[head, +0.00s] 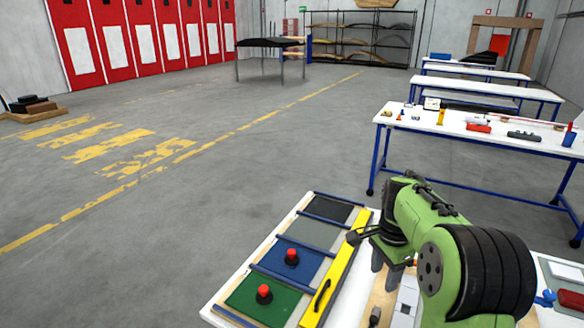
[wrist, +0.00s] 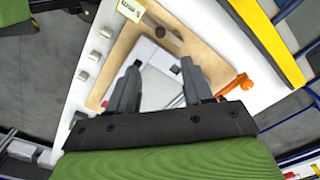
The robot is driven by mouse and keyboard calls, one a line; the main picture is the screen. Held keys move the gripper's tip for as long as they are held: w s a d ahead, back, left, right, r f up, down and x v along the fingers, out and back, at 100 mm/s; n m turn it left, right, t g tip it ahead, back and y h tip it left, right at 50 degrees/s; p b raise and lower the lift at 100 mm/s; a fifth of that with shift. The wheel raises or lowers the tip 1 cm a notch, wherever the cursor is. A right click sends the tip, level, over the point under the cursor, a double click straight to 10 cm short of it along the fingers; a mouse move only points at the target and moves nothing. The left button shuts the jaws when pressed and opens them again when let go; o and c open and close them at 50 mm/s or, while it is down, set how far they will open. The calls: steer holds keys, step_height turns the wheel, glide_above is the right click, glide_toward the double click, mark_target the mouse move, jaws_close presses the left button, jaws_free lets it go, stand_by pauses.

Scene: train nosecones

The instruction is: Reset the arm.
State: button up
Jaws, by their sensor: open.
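My arm (head: 440,230) is green and black and reaches over the near table at the lower right of the head view. My gripper (wrist: 160,75) shows in the wrist view with its two grey fingers apart. Nothing is between the fingers. Below them is a wooden board (wrist: 215,68) with a grey-white plate (wrist: 158,88) in its middle. In the head view the arm hides much of this board, and the fingers show only partly below the wrist.
The near table bears a panel with green (head: 250,302), blue and grey fields, and two red-topped knobs (head: 264,293). A yellow bar (head: 335,268) lies beside it. A white table (head: 480,133) with small objects stands behind. Open grey floor (head: 200,220) lies to the left.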

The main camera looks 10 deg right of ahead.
steer(key=s+a+r+n+t+h, duration=0.1)
steer(key=s+a+r+n+t, duration=0.2)
steer(key=s+a+r+n, duration=0.75)
steer(key=s+a+f+n+t, duration=0.1)
steer(key=s+n, duration=0.1)
steer(key=s, duration=0.5)
steer(key=s+a+f+n+t+y, duration=0.1)
steer(key=s+a+f+n, duration=0.1)
steer(key=s, duration=0.4)
steer(key=shift+s+f+n, duration=0.3)
steer(key=shift+s+n, duration=0.05)
steer(key=shift+n, duration=0.4)
